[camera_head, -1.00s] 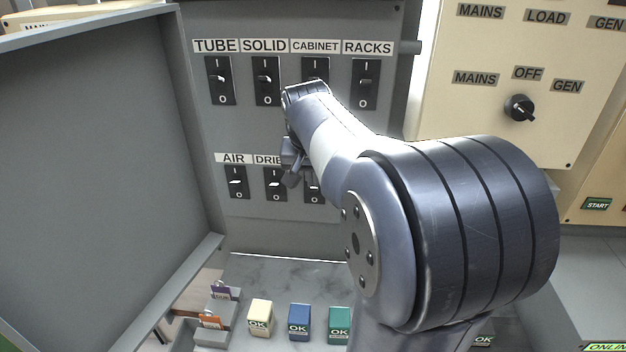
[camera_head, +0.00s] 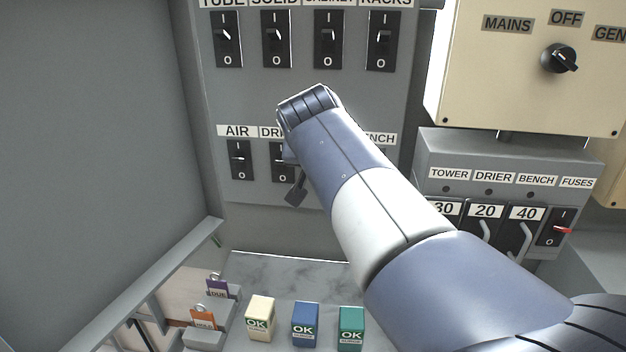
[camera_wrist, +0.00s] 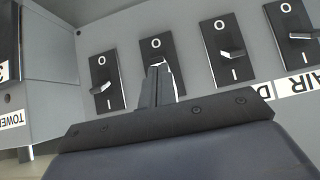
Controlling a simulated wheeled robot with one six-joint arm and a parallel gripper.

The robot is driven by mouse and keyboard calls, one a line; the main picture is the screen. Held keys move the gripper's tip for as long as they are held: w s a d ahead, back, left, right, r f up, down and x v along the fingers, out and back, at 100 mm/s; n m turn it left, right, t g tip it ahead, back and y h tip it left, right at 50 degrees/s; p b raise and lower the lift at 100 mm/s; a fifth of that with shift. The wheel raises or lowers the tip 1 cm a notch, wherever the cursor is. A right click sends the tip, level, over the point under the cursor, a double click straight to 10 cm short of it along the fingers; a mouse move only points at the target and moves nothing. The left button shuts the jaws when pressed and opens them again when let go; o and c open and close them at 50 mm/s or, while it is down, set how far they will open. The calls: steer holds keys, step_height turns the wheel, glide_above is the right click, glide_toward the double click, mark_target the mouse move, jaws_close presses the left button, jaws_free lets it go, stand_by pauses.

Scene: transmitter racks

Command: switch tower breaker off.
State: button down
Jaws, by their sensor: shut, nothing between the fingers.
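The lower breaker row on the grey panel shows the AIR breaker (camera_head: 239,160), part of the DRIER breaker (camera_head: 280,165) and the end of a BENCH label (camera_head: 380,138). My arm hides the rest of this row in the head view. In the upside-down wrist view, my gripper (camera_wrist: 157,78) is shut and empty, its tips in front of the third breaker (camera_wrist: 172,60) from the right. That place lies between drier and bench, so it appears to be the tower breaker; its label is hidden.
The bench breaker (camera_wrist: 106,82) is close beside the fingers. A fuse box (camera_head: 520,150) also labelled TOWER, DRIER and BENCH juts out at right. An open grey door (camera_head: 90,150) stands at left. Tags and OK blocks (camera_head: 305,325) sit on the shelf below.

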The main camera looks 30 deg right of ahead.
steer(key=t+b, duration=0.1)
steer(key=b, duration=0.2)
steer(key=f+t+h+b, duration=0.1)
steer(key=b, duration=0.2)
steer(key=shift+s+a, duration=0.15)
steer(key=shift+s, duration=0.05)
steer(key=shift+w, duration=0.1)
steer(key=shift+w+d+r+p, duration=0.3)
steer(key=shift+w+d+p, duration=0.1)
steer(key=shift+w+p, duration=0.1)
steer(key=shift+s, duration=0.1)
